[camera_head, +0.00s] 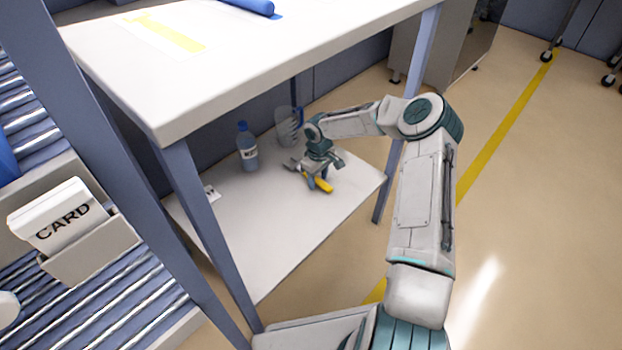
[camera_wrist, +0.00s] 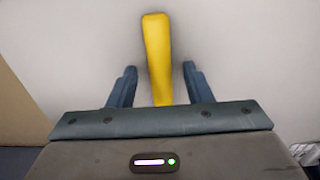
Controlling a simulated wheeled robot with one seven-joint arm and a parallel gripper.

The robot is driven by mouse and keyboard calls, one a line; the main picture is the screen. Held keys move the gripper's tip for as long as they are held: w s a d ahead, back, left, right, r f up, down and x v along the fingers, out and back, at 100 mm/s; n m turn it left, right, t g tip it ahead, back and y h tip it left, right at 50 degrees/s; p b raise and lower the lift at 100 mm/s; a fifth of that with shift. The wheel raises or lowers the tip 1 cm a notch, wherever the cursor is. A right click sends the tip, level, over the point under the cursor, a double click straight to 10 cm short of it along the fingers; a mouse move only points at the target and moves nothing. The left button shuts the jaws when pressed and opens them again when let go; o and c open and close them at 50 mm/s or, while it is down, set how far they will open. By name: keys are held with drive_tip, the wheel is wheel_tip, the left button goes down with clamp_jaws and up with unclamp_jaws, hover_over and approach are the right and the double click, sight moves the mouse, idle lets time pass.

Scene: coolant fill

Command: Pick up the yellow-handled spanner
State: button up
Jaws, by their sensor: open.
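The yellow-handled spanner (camera_head: 320,184) lies on the white lower shelf (camera_head: 262,225) under the workbench. Its grey metal end shows to the left of my gripper in the head view. My gripper (camera_head: 318,183) is low over the spanner, with its fingers at the handle. In the wrist view, the yellow handle (camera_wrist: 157,60) runs between the two open fingers of my gripper (camera_wrist: 160,84), with a gap on each side. The lower end of the handle is hidden behind the gripper body there.
A blue-capped bottle (camera_head: 247,150) and a clear jug (camera_head: 287,127) with a blue handle stand behind the gripper on the shelf. The white bench top (camera_head: 200,60) is above. A bench leg (camera_head: 410,110) stands close to my arm. The shelf's front is clear.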

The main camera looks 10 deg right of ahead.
clamp_jaws()
drive_tip(key=shift+r, duration=0.15)
